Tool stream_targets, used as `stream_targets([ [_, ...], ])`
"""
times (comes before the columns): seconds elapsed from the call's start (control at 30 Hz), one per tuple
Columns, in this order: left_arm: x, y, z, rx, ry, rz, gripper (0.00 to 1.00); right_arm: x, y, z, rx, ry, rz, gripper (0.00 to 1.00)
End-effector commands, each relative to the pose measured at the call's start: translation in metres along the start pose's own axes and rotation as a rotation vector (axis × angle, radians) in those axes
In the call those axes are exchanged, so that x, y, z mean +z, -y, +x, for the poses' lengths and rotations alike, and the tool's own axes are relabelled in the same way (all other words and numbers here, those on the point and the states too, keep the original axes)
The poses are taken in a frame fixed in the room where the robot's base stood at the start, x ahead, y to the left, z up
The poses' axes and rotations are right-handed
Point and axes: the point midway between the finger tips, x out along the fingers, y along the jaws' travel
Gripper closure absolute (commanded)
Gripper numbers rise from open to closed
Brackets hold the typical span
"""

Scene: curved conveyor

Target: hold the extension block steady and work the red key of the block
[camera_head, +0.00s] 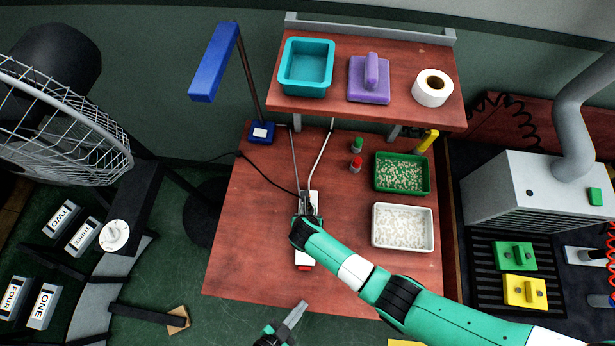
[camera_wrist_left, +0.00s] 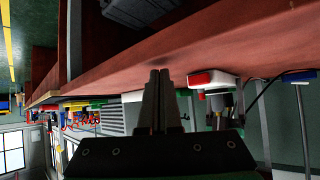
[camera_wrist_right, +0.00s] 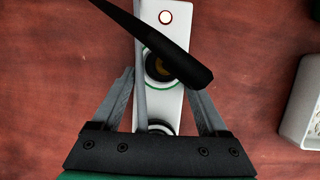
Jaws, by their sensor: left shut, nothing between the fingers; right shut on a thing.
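The white extension block (camera_head: 305,257) lies on the red-brown table with its red key (camera_head: 304,267) at the near end. My right gripper (camera_head: 308,202) is shut on the block, with its fingers along both sides. In the right wrist view the block (camera_wrist_right: 172,103) shows round sockets and a red-ringed round spot; the gripper covers its near part. My left gripper (camera_head: 300,308) is shut and empty, apart from the block, below the table's front edge in the head view. In the left wrist view its fingers (camera_wrist_left: 157,80) are together, and the red key (camera_wrist_left: 200,78) shows to their right.
A green tray (camera_head: 402,190) and a white tray (camera_head: 373,240) of small pieces stand right of the block. Small green and red bottles (camera_head: 356,164) stand behind. A blue lamp (camera_head: 215,62) and cables are at the back left. A fan (camera_head: 60,120) stands left.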

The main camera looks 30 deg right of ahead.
Motion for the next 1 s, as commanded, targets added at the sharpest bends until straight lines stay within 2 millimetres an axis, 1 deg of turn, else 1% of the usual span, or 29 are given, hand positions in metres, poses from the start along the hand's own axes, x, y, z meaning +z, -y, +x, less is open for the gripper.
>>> stream_targets([
  [0.03,0.004,-0.008,-0.003,-0.04,-0.008,-0.052,1.0,0.0,0.0,0.0,0.0,0.0,0.0,1.0],
  [0.17,0.008,-0.015,-0.008,-0.107,-0.022,-0.126,1.0,0.0,0.0,0.0,-0.001,0.0,0.0,1.0],
  [0.3,0.008,-0.015,-0.009,-0.118,-0.024,-0.137,1.0,0.0,0.0,0.0,-0.001,0.0,0.0,1.0],
  [0.43,0.006,-0.012,-0.005,-0.115,-0.022,-0.131,1.0,0.0,0.0,0.0,-0.001,0.0,0.0,1.0],
  [0.57,-0.002,-0.002,0.004,-0.112,-0.024,-0.128,1.0,0.0,0.0,0.0,-0.001,0.0,0.0,1.0],
  [0.8,-0.019,0.023,0.029,-0.112,-0.024,-0.128,1.0,0.0,0.0,0.0,-0.001,0.0,0.0,1.0],
  [1.0,-0.028,0.038,0.042,-0.114,-0.023,-0.131,1.0,0.0,0.0,0.0,-0.001,0.0,0.0,1.0],
])
